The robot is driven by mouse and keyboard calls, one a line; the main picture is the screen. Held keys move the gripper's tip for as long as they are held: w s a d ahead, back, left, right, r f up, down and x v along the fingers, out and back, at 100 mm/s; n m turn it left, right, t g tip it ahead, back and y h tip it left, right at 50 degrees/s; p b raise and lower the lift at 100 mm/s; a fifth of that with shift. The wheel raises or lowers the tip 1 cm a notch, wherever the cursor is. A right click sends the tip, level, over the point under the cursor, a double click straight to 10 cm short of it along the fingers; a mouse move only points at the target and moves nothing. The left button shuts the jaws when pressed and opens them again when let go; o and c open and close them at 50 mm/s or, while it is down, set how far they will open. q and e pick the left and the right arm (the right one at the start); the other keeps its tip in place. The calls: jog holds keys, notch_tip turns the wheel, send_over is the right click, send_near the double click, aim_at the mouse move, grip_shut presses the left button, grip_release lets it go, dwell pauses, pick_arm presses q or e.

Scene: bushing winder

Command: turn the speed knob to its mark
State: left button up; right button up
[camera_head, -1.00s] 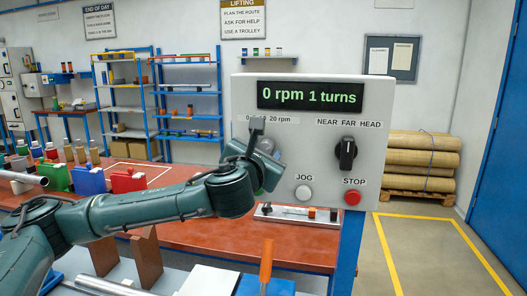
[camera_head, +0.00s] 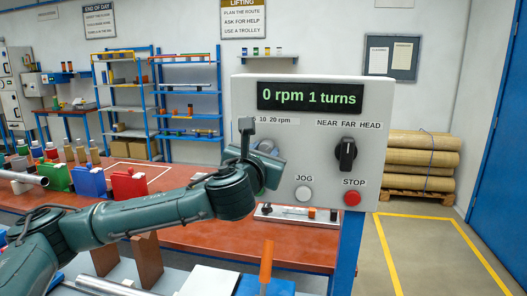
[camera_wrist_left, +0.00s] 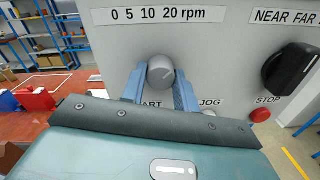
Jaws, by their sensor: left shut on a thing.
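The speed knob (camera_wrist_left: 161,72) is a round grey knob on the panel, below the label "0 5 10 20 rpm" (camera_wrist_left: 158,15) in the left wrist view. My left gripper (camera_wrist_left: 160,88) is shut on it, with one blue-grey finger on each side. A pale line shows on the knob's face, but its exact setting is hard to read. The display (camera_head: 310,96) reads "0 rpm 1 turns".
On the panel (camera_head: 375,100), the black NEAR FAR HEAD selector (camera_head: 346,154), white JOG button (camera_head: 303,193) and red STOP button (camera_head: 352,198) sit right of my wrist. The red bench (camera_head: 200,235) lies below my arm. An orange handle (camera_head: 266,262) stands in front.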

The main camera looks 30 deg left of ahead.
pick_arm(q)
jog(key=shift+n+p, duration=0.35)
jog(key=shift+n, duration=4.45)
pick_arm(e)
jog(key=shift+s+d+f, duration=0.15)
jog(key=shift+s+f, duration=0.1)
jog(key=shift+s, duration=0.15)
jog(key=shift+w+r, duration=0.2)
jog(key=shift+w, duration=0.1)
pick_arm(q)
jog(key=o, duration=1)
